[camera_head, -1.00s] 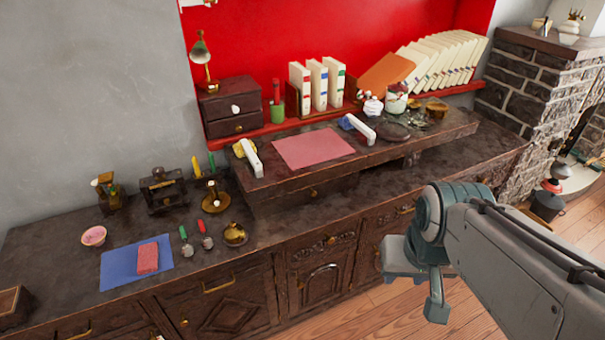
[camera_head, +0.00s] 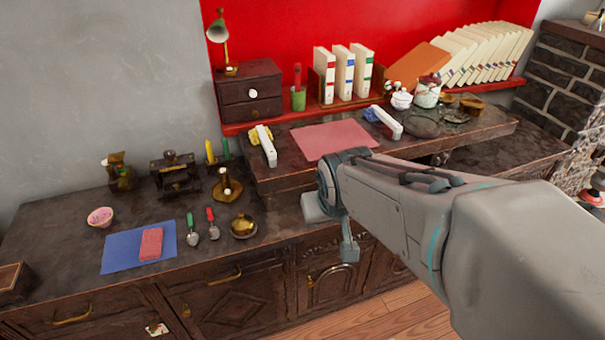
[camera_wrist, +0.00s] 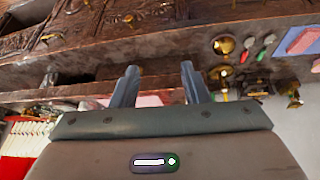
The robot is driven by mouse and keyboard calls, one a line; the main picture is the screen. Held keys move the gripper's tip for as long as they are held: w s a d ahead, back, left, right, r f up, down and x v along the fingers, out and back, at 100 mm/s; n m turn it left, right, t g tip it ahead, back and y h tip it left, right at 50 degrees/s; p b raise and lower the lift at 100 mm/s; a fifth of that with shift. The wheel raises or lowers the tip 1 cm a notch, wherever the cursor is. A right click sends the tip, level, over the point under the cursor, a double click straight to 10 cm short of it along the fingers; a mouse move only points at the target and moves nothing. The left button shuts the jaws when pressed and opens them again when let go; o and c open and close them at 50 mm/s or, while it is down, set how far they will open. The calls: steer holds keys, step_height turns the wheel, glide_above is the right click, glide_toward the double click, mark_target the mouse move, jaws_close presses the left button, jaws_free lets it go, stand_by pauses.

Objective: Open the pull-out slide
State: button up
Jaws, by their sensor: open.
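A raised wooden platform (camera_head: 285,178) stands on the dark counter in the head view. The low front under its top, where a slide could sit, is largely hidden behind my arm. In the wrist view, which is upside down, my gripper (camera_wrist: 157,76) is open and empty. Its two fingers are apart and point toward the platform front (camera_wrist: 168,78). No slide is seen pulled out.
Spoons (camera_head: 193,230), a brass pot (camera_head: 243,227) and a blue mat (camera_head: 125,248) lie on the counter to the left. A pink mat (camera_head: 320,140) and a white-handled tool (camera_head: 266,146) lie on the platform top. Cabinet doors with handles (camera_head: 226,276) fill the front below.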

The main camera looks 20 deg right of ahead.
steer(key=w+d+f+n+t+y+b, duration=0.1)
steer(key=w+d+f+t+b, duration=0.55)
steer(key=f+b, duration=0.5)
steer(key=w+d+f+n+t+y+b, duration=0.1)
steer(key=w+d+f+t+b, duration=0.6)
steer(key=f+b, duration=0.5)
steer(key=shift+g, duration=0.45)
steer(key=w+b, duration=0.1)
steer(key=w, duration=0.3)
steer(key=w+b, duration=0.1)
steer(key=w, duration=0.4)
steer(key=w+r+b, duration=0.1)
steer(key=w, duration=0.3)
steer(key=shift+w+r, duration=0.1)
steer(key=shift+w, duration=0.2)
steer(key=shift+d, duration=0.1)
jaws_close()
